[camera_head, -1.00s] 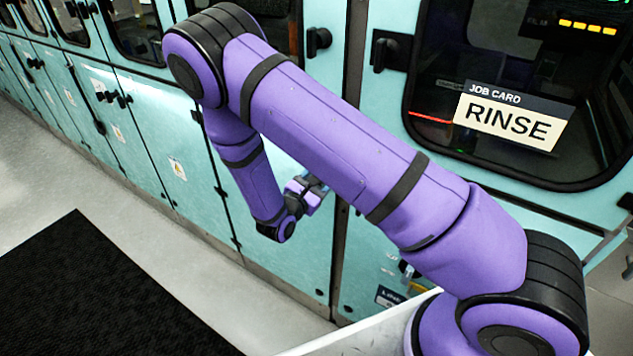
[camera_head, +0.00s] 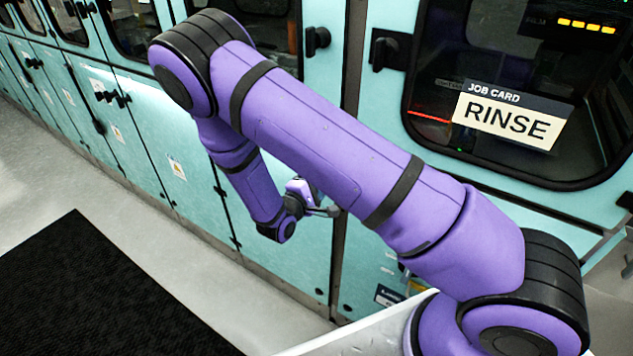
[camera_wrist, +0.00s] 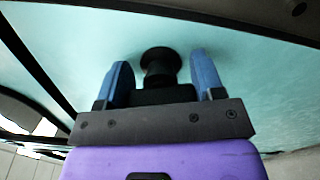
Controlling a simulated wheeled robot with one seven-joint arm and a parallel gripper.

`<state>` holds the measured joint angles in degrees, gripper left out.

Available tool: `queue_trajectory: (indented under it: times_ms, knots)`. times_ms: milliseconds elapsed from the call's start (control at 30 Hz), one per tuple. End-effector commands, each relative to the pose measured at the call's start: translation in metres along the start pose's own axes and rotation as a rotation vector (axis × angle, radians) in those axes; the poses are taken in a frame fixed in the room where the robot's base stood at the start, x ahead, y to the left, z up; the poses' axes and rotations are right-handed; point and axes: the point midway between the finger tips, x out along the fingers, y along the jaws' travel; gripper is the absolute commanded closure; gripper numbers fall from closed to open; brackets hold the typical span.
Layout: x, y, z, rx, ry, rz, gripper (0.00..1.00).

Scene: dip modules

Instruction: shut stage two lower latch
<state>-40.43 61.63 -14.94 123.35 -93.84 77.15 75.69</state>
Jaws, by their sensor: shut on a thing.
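In the wrist view, a black latch (camera_wrist: 161,57) with a round base and a dark handle stands on the teal door panel (camera_wrist: 240,65). The two blue fingers of my gripper (camera_wrist: 160,70) are on either side of its handle, and my gripper is shut on it. In the head view, my gripper (camera_head: 312,200) is at the lower cabinet doors, behind my purple arm. The held latch cannot be made out there.
Two upper black latches (camera_head: 317,40) (camera_head: 385,52) flank the post between the cabinets. A RINSE job card (camera_head: 507,118) is on the right window. A black mat (camera_head: 95,295) lies on the pale floor at left.

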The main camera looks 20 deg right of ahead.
Motion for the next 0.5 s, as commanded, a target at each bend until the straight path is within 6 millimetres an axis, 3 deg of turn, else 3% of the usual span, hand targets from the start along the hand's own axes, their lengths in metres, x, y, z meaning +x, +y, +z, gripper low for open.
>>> queue_trajectory:
  times_ms: [500]
  knots:
    - [-0.0001,-0.0017,-0.0001,0.305,0.000,-0.001,0.62]
